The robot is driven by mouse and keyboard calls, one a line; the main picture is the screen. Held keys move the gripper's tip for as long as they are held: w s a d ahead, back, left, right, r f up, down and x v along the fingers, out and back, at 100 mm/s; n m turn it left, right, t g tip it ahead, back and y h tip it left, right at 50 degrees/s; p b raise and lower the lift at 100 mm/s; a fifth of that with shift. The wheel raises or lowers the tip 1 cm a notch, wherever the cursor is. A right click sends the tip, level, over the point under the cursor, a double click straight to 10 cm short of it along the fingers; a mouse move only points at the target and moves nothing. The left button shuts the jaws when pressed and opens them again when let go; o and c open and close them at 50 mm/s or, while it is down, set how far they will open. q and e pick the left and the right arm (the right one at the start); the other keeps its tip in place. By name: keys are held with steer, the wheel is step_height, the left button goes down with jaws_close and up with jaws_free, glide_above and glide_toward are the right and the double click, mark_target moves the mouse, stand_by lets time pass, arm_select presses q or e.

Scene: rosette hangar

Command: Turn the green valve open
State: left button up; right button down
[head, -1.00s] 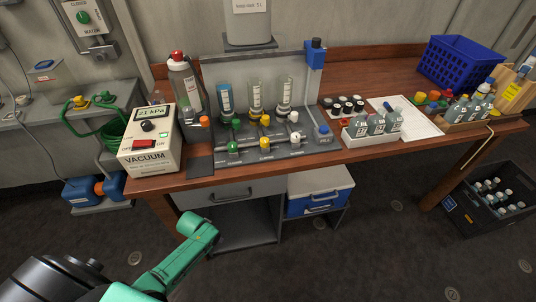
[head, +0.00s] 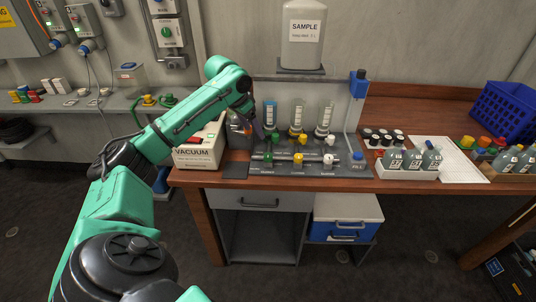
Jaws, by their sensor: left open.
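A grey manifold panel (head: 345,168) on the wooden bench carries green, yellow and white valves in two rows. The lower green valve (head: 268,157) is at the left of the front row. An upper green valve (head: 275,137) sits just above it, below the blue-banded cylinder (head: 270,113). My left arm reaches in from the left over the vacuum box. My left gripper (head: 261,132) points down at the left end of the panel, close to the green valves. It is open and looks empty; whether it touches a valve cannot be told. My right gripper is not in view.
The vacuum box (head: 196,158) is partly hidden by my left arm. A sample tank (head: 302,38) stands on a shelf above the panel. Yellow and white valves (head: 299,159) (head: 328,159) sit close to the right. A rack of bottles (head: 408,173) stands further right.

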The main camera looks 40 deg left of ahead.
mark_target(268, 155)
arm_select(q)
steer(key=p+x, duration=0.1)
steer(key=x, duration=1.2)
steer(key=shift+d+f+p, duration=0.2)
steer(key=shift+p, duration=0.2)
steer(key=shift+w+d+f, duration=0.1)
steer(key=shift+w+f, duration=0.1)
steer(key=shift+f, duration=0.25)
jaws_close()
